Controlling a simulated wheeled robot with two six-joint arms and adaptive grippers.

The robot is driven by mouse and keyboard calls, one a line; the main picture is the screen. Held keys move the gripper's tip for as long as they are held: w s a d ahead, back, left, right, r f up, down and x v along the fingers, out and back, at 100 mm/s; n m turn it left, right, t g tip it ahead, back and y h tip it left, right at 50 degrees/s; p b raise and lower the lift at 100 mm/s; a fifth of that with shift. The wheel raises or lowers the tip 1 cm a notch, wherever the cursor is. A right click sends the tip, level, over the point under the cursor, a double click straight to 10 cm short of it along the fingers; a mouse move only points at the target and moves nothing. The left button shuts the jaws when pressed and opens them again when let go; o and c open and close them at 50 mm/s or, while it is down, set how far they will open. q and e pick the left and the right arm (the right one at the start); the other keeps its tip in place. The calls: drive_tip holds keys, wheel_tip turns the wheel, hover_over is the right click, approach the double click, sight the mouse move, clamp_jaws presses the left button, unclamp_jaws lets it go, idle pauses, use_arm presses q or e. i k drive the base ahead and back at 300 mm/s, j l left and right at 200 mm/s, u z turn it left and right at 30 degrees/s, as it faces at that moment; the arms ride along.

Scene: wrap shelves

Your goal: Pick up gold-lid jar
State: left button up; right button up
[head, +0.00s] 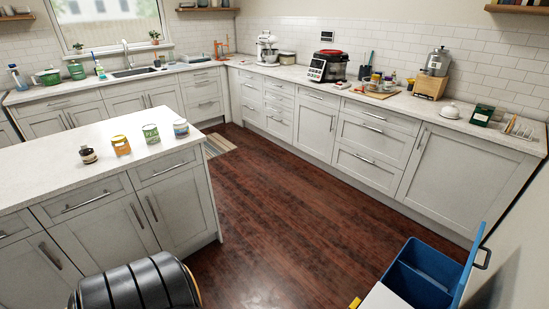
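Neither of my grippers shows in the head view. A small dark jar with a pale label (88,155) stands at the left of a short row on the white island top (60,134). Its lid is too small for me to be sure that it is gold. Several small jars (376,80) also stand close together on the back right counter by a wooden board (372,94); their lids are too small to tell apart.
Beside the dark jar stand an orange can (121,146), a green can (151,134) and a blue-and-yellow can (181,129). A black ribbed object (135,286) is at bottom left, a blue bin (422,275) at bottom right. The wooden floor (290,200) between is clear.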

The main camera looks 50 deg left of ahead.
sight(121, 146)
drive_tip(key=u, duration=2.75)
drive_tip(key=i+j, duration=0.1)
drive_tip(key=i, duration=0.55)
drive_tip(key=j+u, duration=0.05)
